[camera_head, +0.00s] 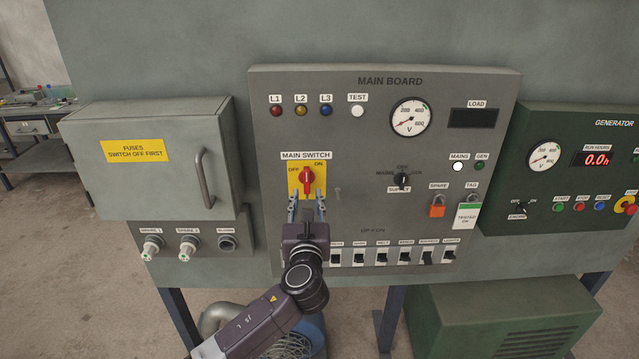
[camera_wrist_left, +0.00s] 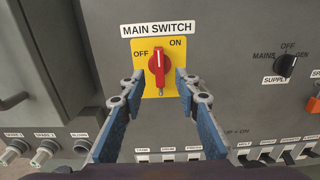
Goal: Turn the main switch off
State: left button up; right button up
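The main switch (camera_head: 306,181) is a red rotary handle on a yellow plate on the main board, with OFF at its upper left and ON at its upper right. In the left wrist view the red handle (camera_wrist_left: 157,67) stands close to upright, between the two words. My left gripper (camera_head: 306,203) is open in front of the board, just below the handle. In the left wrist view its fingertips (camera_wrist_left: 158,82) spread to either side of the handle, with nothing between them; I cannot tell their exact distance from the plate. My right gripper is out of view.
A fuse cabinet (camera_head: 150,155) with a protruding handle (camera_head: 204,178) stands left of the switch. A supply selector (camera_head: 402,181) and an orange padlock (camera_head: 437,207) are to the right. A row of small switches (camera_head: 405,257) runs below. The green generator panel (camera_head: 560,170) is far right.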

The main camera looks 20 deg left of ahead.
aim_at(307, 182)
pick_arm(q)
jog(key=p+x, duration=0.1)
jog(key=x, duration=0.6)
jog(key=shift+w+a+f, duration=0.1)
jog(key=shift+w+f, duration=0.05)
grip_shut()
